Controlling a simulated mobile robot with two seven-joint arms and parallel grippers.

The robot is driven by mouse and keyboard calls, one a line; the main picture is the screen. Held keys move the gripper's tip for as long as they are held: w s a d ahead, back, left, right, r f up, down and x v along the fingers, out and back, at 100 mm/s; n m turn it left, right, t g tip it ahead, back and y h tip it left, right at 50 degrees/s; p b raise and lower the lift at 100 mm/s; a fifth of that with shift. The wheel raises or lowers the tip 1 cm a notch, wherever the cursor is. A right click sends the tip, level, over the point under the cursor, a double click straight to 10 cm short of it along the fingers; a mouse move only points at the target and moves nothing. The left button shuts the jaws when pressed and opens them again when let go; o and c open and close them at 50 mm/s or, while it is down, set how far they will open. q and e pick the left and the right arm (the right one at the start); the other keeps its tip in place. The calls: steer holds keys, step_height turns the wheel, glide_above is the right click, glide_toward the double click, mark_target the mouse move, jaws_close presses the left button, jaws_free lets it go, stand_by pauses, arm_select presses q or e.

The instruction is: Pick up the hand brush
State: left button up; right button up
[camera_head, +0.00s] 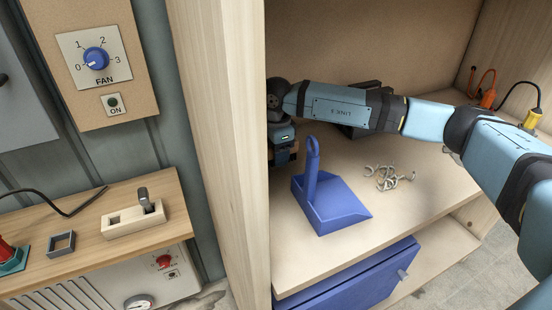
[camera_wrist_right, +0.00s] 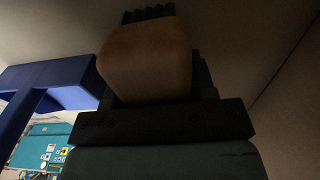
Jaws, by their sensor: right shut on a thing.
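The hand brush (camera_wrist_right: 146,55) shows in the right wrist view as a tan wooden block with dark bristles at its top end. My right gripper (camera_wrist_right: 152,92) is shut on it, with dark jaw parts around the block's lower end. In the head view my right gripper (camera_head: 284,150) is inside the cabinet, just behind the wooden post and left of the blue dustpan. The brush is mostly hidden there by the gripper and post. My left gripper is in neither view.
The blue dustpan (camera_head: 328,203) stands on the shelf, handle upright, close to my right gripper. Several metal hooks (camera_head: 388,178) lie to its right. The wooden post (camera_head: 224,150) borders the cabinet at left. A blue drawer (camera_head: 350,281) is below. Orange (camera_head: 488,98) and yellow (camera_head: 531,119) plugs sit far right.

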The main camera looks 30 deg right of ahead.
step_height(320, 180, up, 17)
steer(key=p, duration=0.1)
steer(key=shift+p, duration=0.35)
